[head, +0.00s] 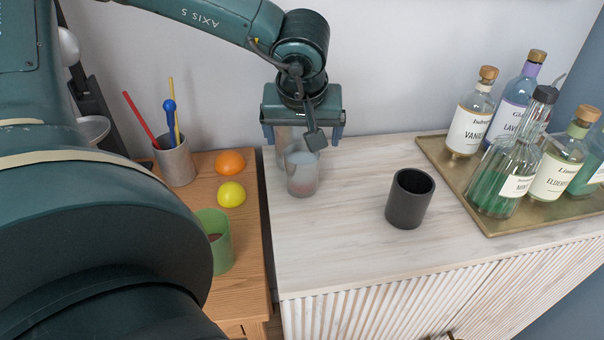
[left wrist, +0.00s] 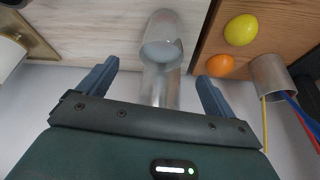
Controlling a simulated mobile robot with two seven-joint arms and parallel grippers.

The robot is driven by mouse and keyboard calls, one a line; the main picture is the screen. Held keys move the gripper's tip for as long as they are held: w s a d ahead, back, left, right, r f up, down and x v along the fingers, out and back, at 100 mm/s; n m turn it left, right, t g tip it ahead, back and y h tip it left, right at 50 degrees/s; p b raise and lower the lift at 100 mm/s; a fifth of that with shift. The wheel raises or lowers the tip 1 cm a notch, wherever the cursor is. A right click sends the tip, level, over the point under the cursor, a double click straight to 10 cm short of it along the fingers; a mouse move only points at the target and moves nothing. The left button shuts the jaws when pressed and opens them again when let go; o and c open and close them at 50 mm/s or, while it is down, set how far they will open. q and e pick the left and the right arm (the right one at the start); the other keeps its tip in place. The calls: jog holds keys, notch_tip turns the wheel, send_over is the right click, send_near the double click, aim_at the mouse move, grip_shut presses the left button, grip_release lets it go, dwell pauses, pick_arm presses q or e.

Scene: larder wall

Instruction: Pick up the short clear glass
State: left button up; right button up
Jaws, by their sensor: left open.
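Two clear glasses stand close together on the pale wooden cabinet top, near its left edge. I cannot surely tell which is shorter. My right gripper is out of view.
A dark cup (head: 410,198) stands right of the glasses. A brass tray (head: 440,165) with several bottles is farther right. On the lower wooden surface at left are an orange (head: 230,162), a lemon (head: 231,194), a green cup (head: 217,240) and a utensil pot (head: 175,163). The wall is close behind.

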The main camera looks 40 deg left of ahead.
aim_at(302, 153)
pick_arm(q)
jog(key=x, duration=0.8)
jog(key=shift+w+a+p, duration=0.1)
jog(key=shift+a+p, duration=0.2)
jog(key=shift+p, duration=0.05)
jog(key=shift+c, duration=0.4)
jog(key=c, duration=1.2)
jog(key=shift+c, duration=1.2)
jog(key=shift+r, duration=0.15)
